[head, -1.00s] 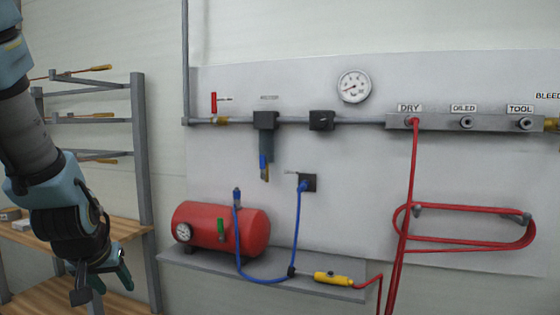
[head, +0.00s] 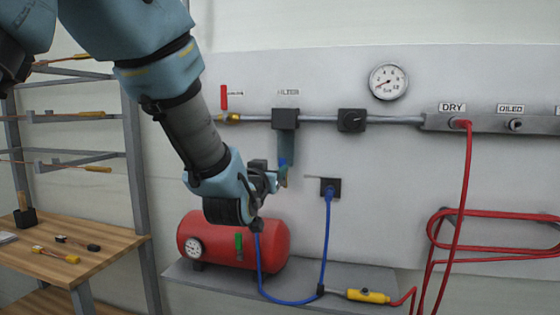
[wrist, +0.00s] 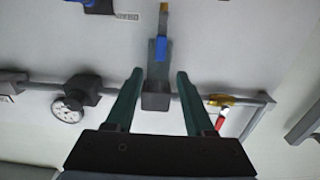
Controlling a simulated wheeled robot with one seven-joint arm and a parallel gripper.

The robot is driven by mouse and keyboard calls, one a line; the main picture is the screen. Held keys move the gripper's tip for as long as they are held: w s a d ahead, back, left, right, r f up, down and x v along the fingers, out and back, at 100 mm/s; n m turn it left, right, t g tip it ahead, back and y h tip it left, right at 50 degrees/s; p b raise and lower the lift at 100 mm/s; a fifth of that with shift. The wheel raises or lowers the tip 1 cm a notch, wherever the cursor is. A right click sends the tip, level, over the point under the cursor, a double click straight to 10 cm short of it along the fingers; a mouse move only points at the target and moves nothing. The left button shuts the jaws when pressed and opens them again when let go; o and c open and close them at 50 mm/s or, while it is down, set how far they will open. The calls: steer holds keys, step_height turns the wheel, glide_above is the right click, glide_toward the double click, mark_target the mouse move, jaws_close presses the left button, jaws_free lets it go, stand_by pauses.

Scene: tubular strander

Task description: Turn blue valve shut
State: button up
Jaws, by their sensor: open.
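A blue valve handle (head: 283,162) hangs at the lower end of the filter (head: 285,119) on the wall pipe. In the head view it is partly hidden by my gripper (head: 274,181), which is just below and left of it. In the wrist view the picture is upside down, and the blue handle (wrist: 162,48) lies ahead of my gripper (wrist: 159,76), roughly centred between its fingers. A brass stem (wrist: 163,10) extends past it. My gripper is open and empty. I cannot tell the exact gap to the handle, but no contact shows.
A red-handled valve (head: 224,98) sits left of the filter on the pipe. A red air tank (head: 270,244) with a green handle (head: 239,242) stands below my gripper. A blue hose (head: 325,235) hangs to its right. A wooden bench (head: 100,250) is at left.

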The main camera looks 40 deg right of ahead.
mark_target(282, 162)
steer(key=p+x, duration=0.2)
steer(key=x, duration=0.6)
steer(key=shift+p, duration=0.4)
jaws_close()
stand_by(0.9)
